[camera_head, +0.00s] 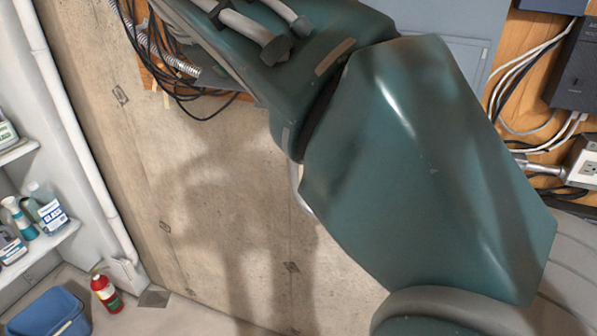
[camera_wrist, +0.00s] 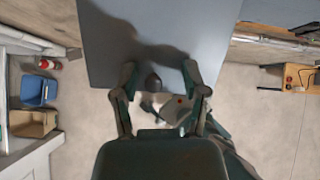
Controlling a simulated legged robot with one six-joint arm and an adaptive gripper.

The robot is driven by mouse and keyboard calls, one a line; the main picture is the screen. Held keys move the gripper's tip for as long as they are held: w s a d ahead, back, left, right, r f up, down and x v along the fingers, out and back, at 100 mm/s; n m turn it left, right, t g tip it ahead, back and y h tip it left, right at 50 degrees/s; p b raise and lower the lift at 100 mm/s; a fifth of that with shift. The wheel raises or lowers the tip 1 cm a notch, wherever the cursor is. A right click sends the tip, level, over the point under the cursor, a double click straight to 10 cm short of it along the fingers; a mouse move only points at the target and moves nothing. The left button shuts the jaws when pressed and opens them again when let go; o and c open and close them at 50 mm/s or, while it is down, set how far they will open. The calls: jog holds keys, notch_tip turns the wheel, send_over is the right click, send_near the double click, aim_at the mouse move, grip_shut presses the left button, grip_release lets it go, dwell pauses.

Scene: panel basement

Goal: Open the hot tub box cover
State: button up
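A flat grey-blue panel (camera_wrist: 205,25), which looks like the box cover, fills the upper middle of the wrist view. A dark shadow falls across it. My gripper (camera_wrist: 158,72) is open, its two fingers spread apart at the panel's lower edge in that view. I see nothing held between them, and cannot tell whether they touch the panel. In the head view, part of a grey-blue box front (camera_head: 460,24) shows at the upper right behind my green arm. The arm hides most of it, and my gripper is not visible there.
Cables and a dark device (camera_head: 577,70) are on the wooden board at the right. A wooden table (camera_wrist: 300,77) stands at right.

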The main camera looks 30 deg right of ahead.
jog(key=f, duration=0.1)
jog(key=d+f, duration=0.1)
jog(key=f, duration=0.1)
jog(key=shift+w+d, duration=0.2)
jog(key=shift+w, duration=0.2)
jog(key=w+d+f+t+h, duration=0.6)
jog(key=w+d+f+h, duration=0.1)
jog(key=w+d+f, duration=0.25)
jog(key=v, duration=1.1)
jog(key=s+d+f+m+g+y, duration=0.3)
jog(key=s+f+m+g, duration=0.2)
jog(key=s+f+m, duration=0.2)
jog(key=shift+s+d+f+m, duration=0.25)
jog(key=shift+s+m, duration=0.6)
jog(key=shift+m, duration=0.35)
